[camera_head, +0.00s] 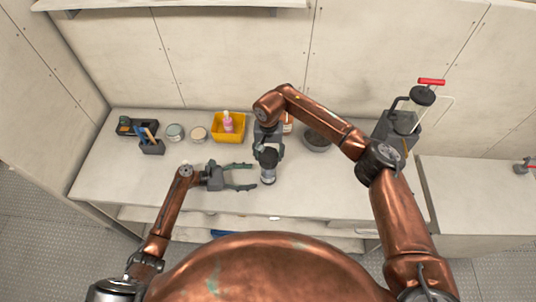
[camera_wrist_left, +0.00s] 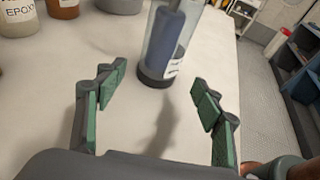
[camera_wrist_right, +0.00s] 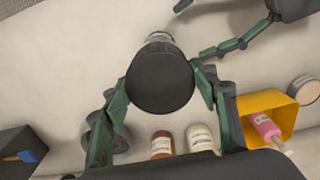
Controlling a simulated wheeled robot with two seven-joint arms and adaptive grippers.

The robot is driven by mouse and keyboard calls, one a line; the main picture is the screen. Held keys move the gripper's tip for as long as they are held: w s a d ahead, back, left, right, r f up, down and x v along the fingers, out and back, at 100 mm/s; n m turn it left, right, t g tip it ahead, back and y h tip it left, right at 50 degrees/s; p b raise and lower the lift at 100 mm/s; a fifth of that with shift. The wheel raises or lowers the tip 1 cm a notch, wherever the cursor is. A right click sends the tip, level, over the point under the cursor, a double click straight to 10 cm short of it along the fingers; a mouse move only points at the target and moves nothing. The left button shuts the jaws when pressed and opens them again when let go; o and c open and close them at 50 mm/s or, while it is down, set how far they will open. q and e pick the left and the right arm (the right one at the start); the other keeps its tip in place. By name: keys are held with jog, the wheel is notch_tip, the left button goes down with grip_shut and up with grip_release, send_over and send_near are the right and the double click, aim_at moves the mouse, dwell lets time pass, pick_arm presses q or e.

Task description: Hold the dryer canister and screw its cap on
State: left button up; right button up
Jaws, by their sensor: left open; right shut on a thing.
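The dryer canister (camera_head: 268,176) stands upright near the front edge of the bench. In the left wrist view it is a clear cylinder (camera_wrist_left: 163,46) with a blue filling and a dark base; its top is out of frame. My left gripper (camera_head: 252,176) is open, its fingers pointing at the canister from the left, with the canister just beyond the fingertips. My right gripper (camera_head: 269,153) is directly above the canister, shut on the round black cap (camera_wrist_right: 160,78). The cap hides most of the canister in the right wrist view; whether they touch cannot be told.
Behind are a yellow bin (camera_head: 228,135) with a pink bottle (camera_head: 227,121), two small jars (camera_head: 198,133), a grey bowl (camera_head: 317,142) and a dark organiser (camera_head: 152,147). A red-handled pump device (camera_head: 401,126) stands at the right. The bench's front left is clear.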

aim_at(266, 175)
pick_arm(q)
jog(key=shift+x, duration=3.95)
jog(key=c, duration=1)
